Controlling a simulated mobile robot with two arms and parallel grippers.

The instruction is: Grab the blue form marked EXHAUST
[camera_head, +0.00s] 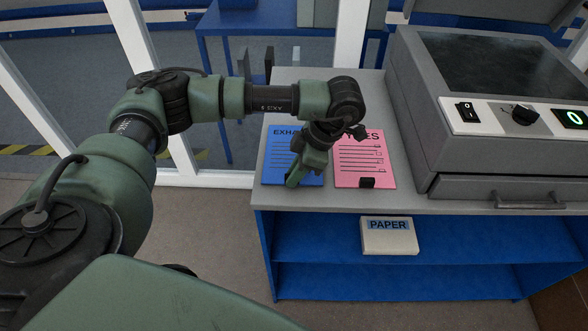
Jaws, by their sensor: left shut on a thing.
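The blue form (278,152) lies on the left end of the grey counter. Its heading begins "EXHA"; my left gripper and wrist hide the rest and part of the sheet. My left gripper (294,180) points down at the form's lower middle and is shut on the form. The exact contact is hidden by the gripper. My right gripper is out of view.
A pink form (362,162) with a small black piece (367,183) at its lower edge lies just right of the blue one. A grey copier (440,155) fills the counter's right. Below, a PAPER pack (390,241) sits on a blue shelf (325,240).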

